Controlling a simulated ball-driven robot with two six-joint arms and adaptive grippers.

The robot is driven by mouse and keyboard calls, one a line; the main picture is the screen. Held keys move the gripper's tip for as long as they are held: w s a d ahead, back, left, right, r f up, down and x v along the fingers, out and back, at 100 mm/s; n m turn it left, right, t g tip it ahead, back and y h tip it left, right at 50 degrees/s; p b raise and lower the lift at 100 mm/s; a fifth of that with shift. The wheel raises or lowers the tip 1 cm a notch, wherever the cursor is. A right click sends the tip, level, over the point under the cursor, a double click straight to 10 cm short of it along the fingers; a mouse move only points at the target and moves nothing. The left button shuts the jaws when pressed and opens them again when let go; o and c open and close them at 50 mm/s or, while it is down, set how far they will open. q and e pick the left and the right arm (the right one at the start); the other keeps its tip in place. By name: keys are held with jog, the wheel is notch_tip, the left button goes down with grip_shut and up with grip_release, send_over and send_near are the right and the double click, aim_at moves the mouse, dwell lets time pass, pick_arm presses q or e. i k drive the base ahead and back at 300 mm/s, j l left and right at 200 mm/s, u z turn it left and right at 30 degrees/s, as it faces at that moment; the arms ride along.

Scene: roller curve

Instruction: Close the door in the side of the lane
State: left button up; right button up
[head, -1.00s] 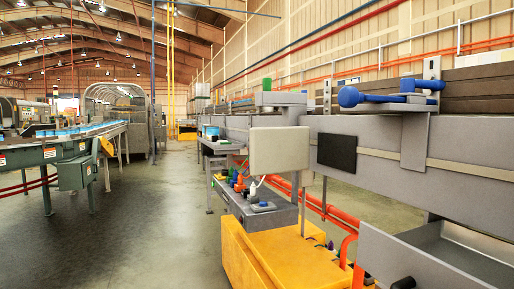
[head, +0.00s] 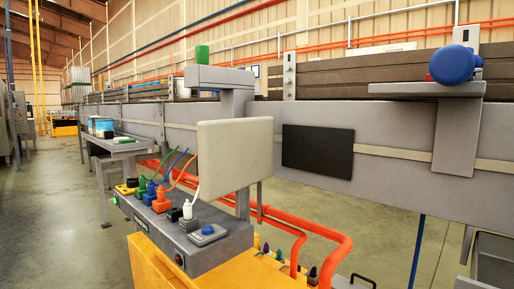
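The lane is a long grey metal side wall (head: 395,145) with a pale strip along it, running from the right edge toward the back left. A flat black panel (head: 318,150) sits on this side wall right of centre. I cannot tell whether it is the door, or whether it stands open. A beige panel (head: 235,157) stands upright in front of the lane, left of the black one; what it hangs on is partly hidden. Neither of my grippers is in view.
A grey control box (head: 185,235) with coloured plugs stands on a yellow cabinet (head: 165,270) in front of the lane. Orange pipes (head: 310,228) run low beside it. A blue round-ended object (head: 452,65) lies on a grey bracket shelf (head: 425,89). Floor at left is clear.

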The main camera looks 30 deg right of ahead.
aim_at(233, 155)
jog(key=i+j+z, duration=0.15)
jog(key=i+z, duration=0.15)
jog(key=z, duration=0.2)
jog(key=i+j+z, duration=0.25)
jog(key=z, duration=0.25)
jog(key=i+j+z, duration=0.15)
jog(key=j+z, duration=0.35)
jog(key=i+j+z, duration=0.15)
jog(key=j+z, duration=0.15)
jog(key=z, duration=0.2)
jog(key=i+j+z, duration=0.1)
jog(key=j+z, duration=0.4)
jog(key=j, duration=0.15)
jog(key=j+z, duration=0.5)
jog(key=j, duration=0.15)
